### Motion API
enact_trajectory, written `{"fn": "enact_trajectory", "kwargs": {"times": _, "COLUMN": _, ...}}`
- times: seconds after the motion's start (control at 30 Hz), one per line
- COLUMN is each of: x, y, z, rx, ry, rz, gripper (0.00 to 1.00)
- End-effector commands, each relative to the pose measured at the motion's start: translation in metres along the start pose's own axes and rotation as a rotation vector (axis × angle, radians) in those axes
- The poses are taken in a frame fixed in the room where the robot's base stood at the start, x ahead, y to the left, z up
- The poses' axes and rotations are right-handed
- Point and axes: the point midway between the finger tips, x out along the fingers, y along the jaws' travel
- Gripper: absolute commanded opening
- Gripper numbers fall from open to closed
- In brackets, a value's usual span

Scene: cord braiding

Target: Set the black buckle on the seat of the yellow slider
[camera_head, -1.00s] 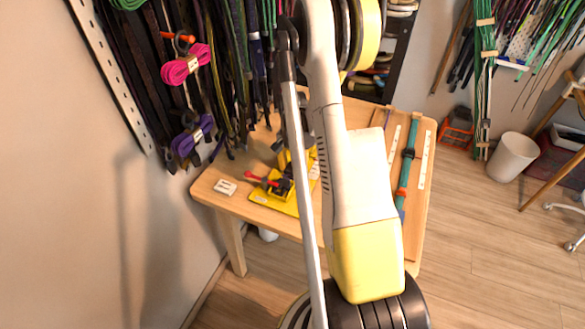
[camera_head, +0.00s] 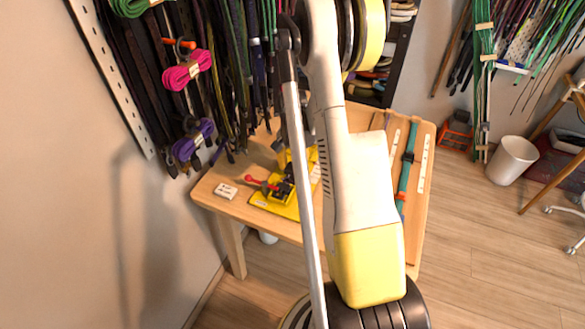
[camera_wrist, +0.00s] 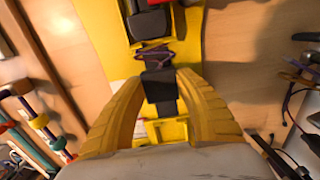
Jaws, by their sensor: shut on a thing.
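My gripper (camera_wrist: 159,84) has yellow ribbed fingers. In the wrist view they close on a small black buckle (camera_wrist: 160,88), held between the fingertips. Just beyond the buckle is the yellow slider (camera_wrist: 153,45), with dark parts and a thin purplish cord across it. I cannot tell whether the buckle touches the slider's seat. In the head view the yellow fixture (camera_head: 276,204) with a red-handled clamp (camera_head: 262,184) stands on the wooden table. My arm hides part of the fixture's right side there, and the buckle cannot be made out.
A small white block (camera_head: 225,191) lies left of the fixture on the table (camera_head: 385,225). A teal strap (camera_head: 405,172) and a white strip (camera_head: 424,165) lie at the right. Hanging cords, including a pink bundle (camera_head: 187,70), crowd the wall behind.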

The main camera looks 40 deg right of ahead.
Motion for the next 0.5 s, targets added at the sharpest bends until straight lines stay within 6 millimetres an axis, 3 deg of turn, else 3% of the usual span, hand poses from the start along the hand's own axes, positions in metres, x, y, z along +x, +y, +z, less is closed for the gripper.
{"fn": "enact_trajectory", "kwargs": {"times": 0.5, "x": 0.0, "y": 0.0, "z": -0.028, "rx": 0.001, "ry": 0.0, "rz": 0.0, "gripper": 0.12}}
